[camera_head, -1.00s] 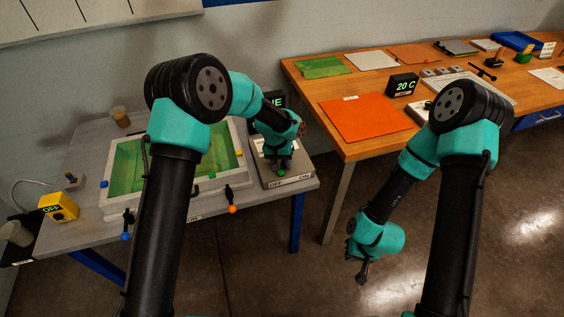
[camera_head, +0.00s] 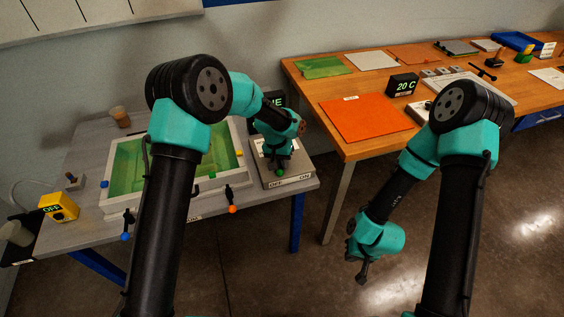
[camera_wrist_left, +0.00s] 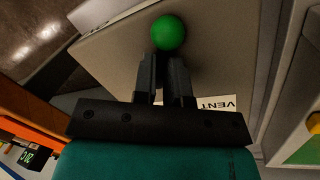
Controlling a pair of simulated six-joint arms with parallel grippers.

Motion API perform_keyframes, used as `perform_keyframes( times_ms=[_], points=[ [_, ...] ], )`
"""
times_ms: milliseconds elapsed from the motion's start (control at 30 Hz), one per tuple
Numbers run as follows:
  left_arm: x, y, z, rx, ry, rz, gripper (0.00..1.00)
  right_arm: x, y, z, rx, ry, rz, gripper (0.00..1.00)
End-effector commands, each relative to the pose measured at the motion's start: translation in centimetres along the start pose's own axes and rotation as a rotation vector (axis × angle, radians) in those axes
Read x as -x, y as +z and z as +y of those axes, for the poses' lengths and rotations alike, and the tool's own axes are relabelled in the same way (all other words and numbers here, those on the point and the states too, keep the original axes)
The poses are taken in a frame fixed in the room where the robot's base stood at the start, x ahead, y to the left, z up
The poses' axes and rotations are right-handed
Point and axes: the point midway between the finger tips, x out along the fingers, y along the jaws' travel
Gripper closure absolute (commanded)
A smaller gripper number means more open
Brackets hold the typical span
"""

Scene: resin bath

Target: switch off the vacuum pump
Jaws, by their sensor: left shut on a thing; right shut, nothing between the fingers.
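A grey panel box (camera_head: 266,181) on the left table has a green ball knob (camera_head: 280,173) at its front, with OFF and ON labels along the front edge. My left gripper (camera_head: 279,165) is over the panel, shut on the green knob's handle. In the left wrist view the green knob (camera_wrist_left: 168,33) shows at the fingertips (camera_wrist_left: 166,58); a VENT label is partly hidden by the gripper. A yellow box (camera_head: 59,207) at the table's left end reads OFF. My right gripper (camera_head: 363,273) is shut and empty, over the floor.
A white-rimmed bath (camera_head: 118,209) with green inside stands left of the panel, with blue and orange valve handles (camera_head: 231,203) in front. A dark display (camera_head: 275,98) is partly hidden behind my arm. The orange worktable (camera_head: 350,149) lies right.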

Motion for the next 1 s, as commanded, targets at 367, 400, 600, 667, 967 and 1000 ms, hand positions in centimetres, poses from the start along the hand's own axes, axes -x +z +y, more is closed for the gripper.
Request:
perform_keyframes(
  times_ms=[367, 400, 600, 667, 967, 1000],
  points=[
    [0.0, 0.0, 0.0, -0.005, -0.001, -0.001, 0.76, 0.0, 0.0, 0.0, 0.000, 0.000, 0.000, 1.00],
    [0.0, 0.0, 0.0, -0.005, -0.001, -0.001, 0.72, 0.0, 0.0, 0.0, 0.000, 0.000, 0.000, 1.00],
    [0.0, 0.0, 0.0, -0.004, -0.001, -0.001, 0.62, 0.0, 0.0, 0.0, 0.000, 0.000, 0.000, 1.00],
    [0.0, 0.0, 0.0, -0.004, -0.001, -0.001, 0.62, 0.0, 0.0, 0.0, 0.000, 0.000, 0.000, 1.00],
    [1.2, -0.1, 0.0, -0.003, 0.000, 0.001, 0.62, 0.0, 0.0, 0.0, 0.000, 0.000, 0.000, 1.00],
    [1.7, -0.1, 0.0, -0.003, 0.000, 0.002, 0.62, 0.0, 0.0, 0.0, 0.000, 0.000, 0.000, 1.00]
  ],
)
